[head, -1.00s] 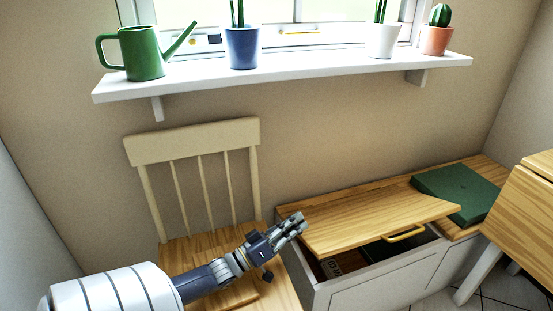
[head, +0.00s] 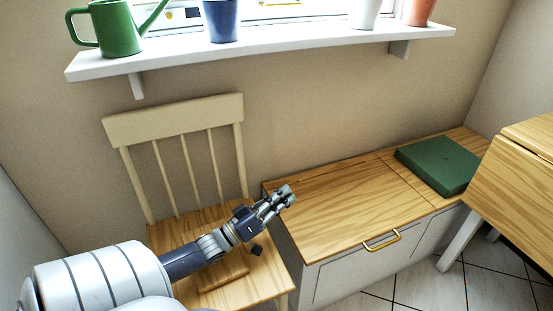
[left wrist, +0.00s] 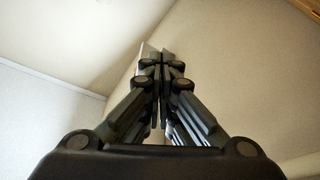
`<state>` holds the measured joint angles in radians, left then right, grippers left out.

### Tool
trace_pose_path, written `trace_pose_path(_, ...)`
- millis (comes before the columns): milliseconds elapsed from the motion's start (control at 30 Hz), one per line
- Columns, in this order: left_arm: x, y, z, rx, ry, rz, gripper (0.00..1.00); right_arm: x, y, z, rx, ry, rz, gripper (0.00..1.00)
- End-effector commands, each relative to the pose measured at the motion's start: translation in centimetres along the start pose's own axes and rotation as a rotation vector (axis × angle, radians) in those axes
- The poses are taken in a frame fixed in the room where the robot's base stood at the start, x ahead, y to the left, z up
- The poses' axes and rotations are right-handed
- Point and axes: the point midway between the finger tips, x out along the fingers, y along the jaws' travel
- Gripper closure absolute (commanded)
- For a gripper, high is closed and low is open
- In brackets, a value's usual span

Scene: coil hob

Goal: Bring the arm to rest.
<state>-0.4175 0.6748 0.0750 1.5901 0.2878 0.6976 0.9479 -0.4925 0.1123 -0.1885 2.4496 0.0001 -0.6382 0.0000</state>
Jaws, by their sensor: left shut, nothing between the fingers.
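My left gripper (head: 284,194) is shut and empty in the head view. It is in the air over the right side of the chair seat, near the left end of the bench. In the left wrist view its fingers (left wrist: 164,58) are together, with only wall and ceiling behind them. My right gripper is in neither view.
The wooden chair (head: 178,118) stands below my left arm. The storage bench (head: 330,205) has its lid down, with a brass handle (head: 381,240) and a green box (head: 440,163) on top. A white shelf (head: 270,48) holds a watering can (head: 118,28) and pots. A wooden table (head: 525,190) is at right.

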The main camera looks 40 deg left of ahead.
Motion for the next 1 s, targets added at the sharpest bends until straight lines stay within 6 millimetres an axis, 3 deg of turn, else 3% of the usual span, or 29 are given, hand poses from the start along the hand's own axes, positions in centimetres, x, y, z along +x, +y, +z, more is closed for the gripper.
trace_pose_path(400,1.9,3.5,-5.6,0.0,-0.002,0.0,1.0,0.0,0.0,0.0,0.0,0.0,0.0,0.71)
trace_pose_path(700,2.2,3.9,-6.3,-0.001,-0.001,-0.001,1.0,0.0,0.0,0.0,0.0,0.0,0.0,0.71)
trace_pose_path(867,2.2,4.7,-4.3,0.019,-0.03,-0.026,1.0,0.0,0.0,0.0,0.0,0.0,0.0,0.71)
trace_pose_path(1000,2.2,7.6,1.4,0.099,-0.126,-0.092,1.0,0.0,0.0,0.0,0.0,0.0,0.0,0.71)
